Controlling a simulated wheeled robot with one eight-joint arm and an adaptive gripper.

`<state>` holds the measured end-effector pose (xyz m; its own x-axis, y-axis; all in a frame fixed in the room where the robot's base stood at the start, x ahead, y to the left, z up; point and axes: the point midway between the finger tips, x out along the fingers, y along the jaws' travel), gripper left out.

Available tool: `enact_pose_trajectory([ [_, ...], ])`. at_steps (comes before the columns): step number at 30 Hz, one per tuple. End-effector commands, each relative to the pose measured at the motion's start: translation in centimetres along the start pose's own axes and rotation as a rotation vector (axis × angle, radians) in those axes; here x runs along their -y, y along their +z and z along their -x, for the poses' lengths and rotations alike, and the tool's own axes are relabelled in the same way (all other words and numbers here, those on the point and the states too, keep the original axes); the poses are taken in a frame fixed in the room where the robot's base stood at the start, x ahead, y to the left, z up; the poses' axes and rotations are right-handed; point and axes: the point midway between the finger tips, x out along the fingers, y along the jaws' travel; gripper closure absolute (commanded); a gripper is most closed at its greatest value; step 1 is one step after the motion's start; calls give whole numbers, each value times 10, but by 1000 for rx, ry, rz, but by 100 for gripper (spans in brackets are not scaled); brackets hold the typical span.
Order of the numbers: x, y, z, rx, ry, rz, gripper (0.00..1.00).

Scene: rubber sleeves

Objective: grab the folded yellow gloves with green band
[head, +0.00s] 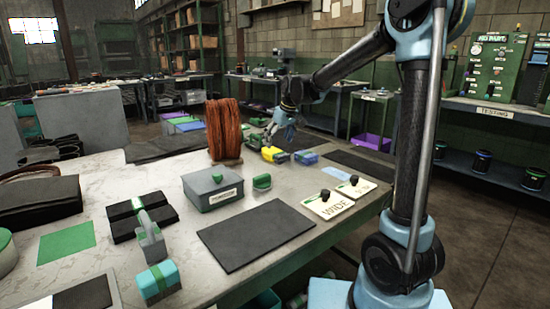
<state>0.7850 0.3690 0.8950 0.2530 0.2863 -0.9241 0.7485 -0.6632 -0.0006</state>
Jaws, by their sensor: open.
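The folded yellow gloves with a green band (273,154) lie on the workbench near its far edge, just right of a big coil of copper-brown wire. My gripper (274,135) is above and slightly behind them at the end of my blue and black arm. It looks small and partly blurred into the background, with its fingers apart and nothing seen between them. I cannot tell whether the fingertips touch the gloves.
The wire coil (225,130) stands tall just left of the gloves. A blue folded item (306,157) lies close on their right. A grey lidded box (212,187) and a dark mat (256,234) lie nearer. The bench's right edge is close.

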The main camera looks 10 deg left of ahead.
Motion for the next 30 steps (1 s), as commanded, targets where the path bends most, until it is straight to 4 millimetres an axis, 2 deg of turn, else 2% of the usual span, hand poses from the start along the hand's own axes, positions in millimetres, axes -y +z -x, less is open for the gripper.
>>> enact_pose_trajectory([
  [8, 0, 1, -17, 0, 0, 0, 17],
  [18, 0, 4, -57, 0, 0, -1, 17],
  [27, 0, 4, -61, 0, 0, -2, 17],
  [28, 0, 4, -61, 0, 1, -2, 19],
  [30, -1, 5, -61, 0, 1, -3, 35],
])
